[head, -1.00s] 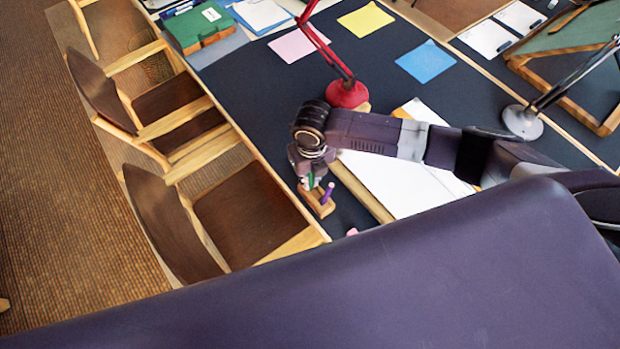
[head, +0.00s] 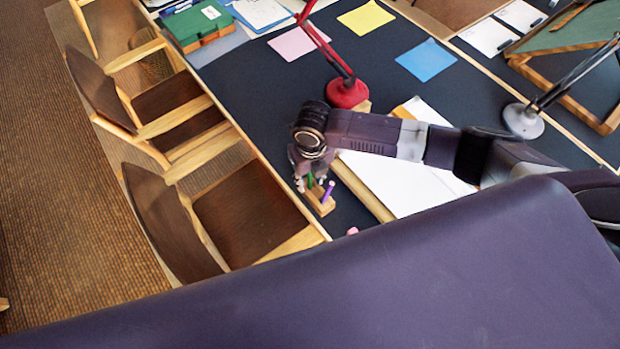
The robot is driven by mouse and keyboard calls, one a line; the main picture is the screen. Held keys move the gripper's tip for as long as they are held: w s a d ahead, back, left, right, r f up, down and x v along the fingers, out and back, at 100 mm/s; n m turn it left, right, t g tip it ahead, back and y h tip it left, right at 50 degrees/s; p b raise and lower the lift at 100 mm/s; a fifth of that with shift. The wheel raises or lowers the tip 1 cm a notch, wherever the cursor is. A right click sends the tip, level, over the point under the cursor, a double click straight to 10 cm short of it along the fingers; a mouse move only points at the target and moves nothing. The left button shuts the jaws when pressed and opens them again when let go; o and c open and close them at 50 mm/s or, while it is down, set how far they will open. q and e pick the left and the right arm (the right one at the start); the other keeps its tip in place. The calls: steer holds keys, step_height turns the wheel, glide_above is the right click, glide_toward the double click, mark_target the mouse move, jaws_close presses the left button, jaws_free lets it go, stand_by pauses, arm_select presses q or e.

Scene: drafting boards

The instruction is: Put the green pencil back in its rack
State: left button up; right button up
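The small wooden rack (head: 322,205) stands on the dark table near its left edge. The green pencil (head: 310,180) is upright at the rack's far end, and its lower end seems to be in the rack. A purple pencil (head: 328,191) stands in the same rack at the nearer side. My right gripper (head: 311,183) points down over the rack, with its fingers spread to either side of the green pencil and apart from it. The gripper's body hides the pencil's top. My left gripper is not in view.
A red lamp (head: 347,93) stands just behind my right arm. A drawing board with white paper (head: 405,185) lies right of the rack. A pink object (head: 352,231) lies nearer. Chairs (head: 250,210) line the table's left side. Open dark tabletop (head: 260,95) lies beyond.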

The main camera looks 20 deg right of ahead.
steer(key=shift+r, duration=0.25)
steer(key=r, duration=1.1)
steer(key=shift+s+r, duration=0.25)
stand_by(0.3)
